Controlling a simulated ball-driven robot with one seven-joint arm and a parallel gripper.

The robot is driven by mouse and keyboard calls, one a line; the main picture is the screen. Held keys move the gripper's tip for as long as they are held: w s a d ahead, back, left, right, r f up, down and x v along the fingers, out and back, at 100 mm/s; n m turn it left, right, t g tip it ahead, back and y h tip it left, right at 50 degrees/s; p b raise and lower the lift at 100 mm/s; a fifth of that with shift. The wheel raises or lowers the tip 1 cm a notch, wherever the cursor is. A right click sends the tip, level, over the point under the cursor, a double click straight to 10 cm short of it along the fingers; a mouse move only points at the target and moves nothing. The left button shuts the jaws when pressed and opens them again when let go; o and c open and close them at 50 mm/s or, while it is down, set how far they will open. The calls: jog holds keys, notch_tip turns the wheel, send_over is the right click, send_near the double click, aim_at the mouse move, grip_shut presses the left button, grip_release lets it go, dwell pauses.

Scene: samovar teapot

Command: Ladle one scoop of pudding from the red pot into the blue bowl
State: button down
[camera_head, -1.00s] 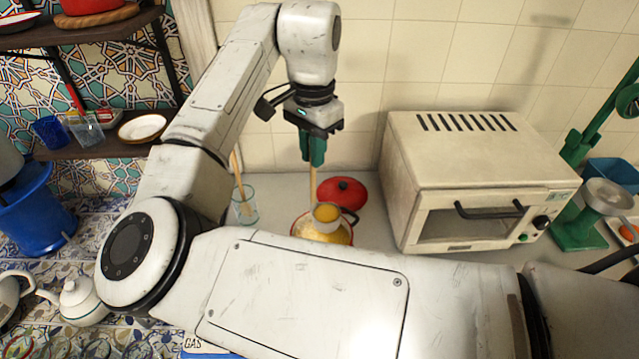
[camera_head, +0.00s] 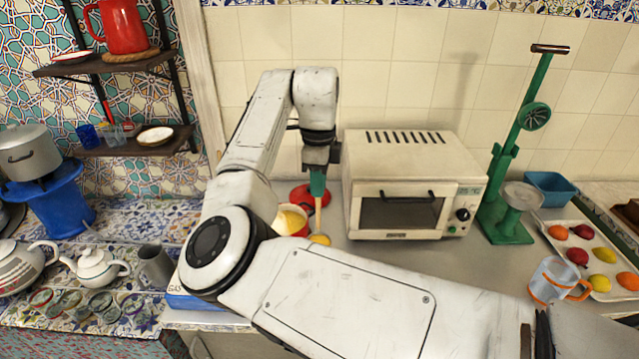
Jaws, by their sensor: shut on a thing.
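My gripper (camera_head: 317,186), with green fingers, is shut on the handle of a ladle (camera_head: 320,239) and points down in front of the tiled wall. The ladle hangs upright, its cup filled with yellow pudding. The cup is just right of the red pot (camera_head: 303,228), partly cut off below by my arm. The pot holds yellow pudding (camera_head: 287,220) and is partly hidden by my arm. A red lid (camera_head: 300,195) lies behind it. I cannot make out a round blue bowl; my arm hides part of the counter.
A white toaster oven (camera_head: 400,185) stands close right of the ladle. Further right are a green press (camera_head: 507,205), a blue tub (camera_head: 550,187), a fruit tray (camera_head: 606,296) and a glass mug (camera_head: 556,282). Teapots (camera_head: 97,268) stand at left.

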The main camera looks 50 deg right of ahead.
jog(key=shift+s+a+f, duration=0.2)
jog(key=shift+s+a, duration=0.05)
jog(key=a+f+h+b, duration=0.5)
jog(key=a+b, duration=0.3)
jog(key=b, duration=0.4)
jog(key=a+f+h+b, duration=0.5)
jog(key=a+h+b, duration=0.3)
jog(key=b, duration=0.4)
jog(key=shift+w+a+f+g+h+b, duration=0.2)
jog(key=shift+w+a+g+h+b, duration=0.1)
jog(key=shift+a+b, duration=0.05)
